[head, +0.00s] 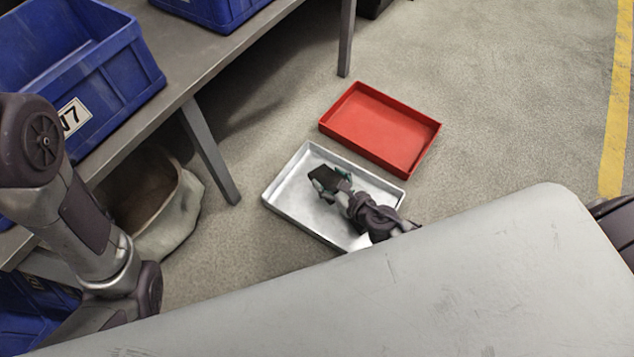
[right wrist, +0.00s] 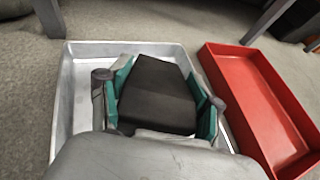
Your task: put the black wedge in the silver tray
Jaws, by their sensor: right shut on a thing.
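The black wedge (head: 323,181) is held between the green-padded fingers of my right gripper (head: 328,182). In the right wrist view the black wedge (right wrist: 157,94) fills the space between the fingers, with a pad on each side. The silver tray (head: 285,182) lies on the floor, and the gripper with the wedge is over its inside. I cannot tell whether the wedge touches the tray floor. The silver tray (right wrist: 66,110) also shows behind and beside the wedge in the right wrist view. The left arm is at the left of the head view, but its gripper is not visible.
A red tray (head: 380,127) lies empty just beyond the silver tray. A metal table (head: 180,75) with blue bins (head: 75,75) stands at the left, a fabric sack (head: 165,205) under it. A grey surface fills the front. The floor to the right is clear.

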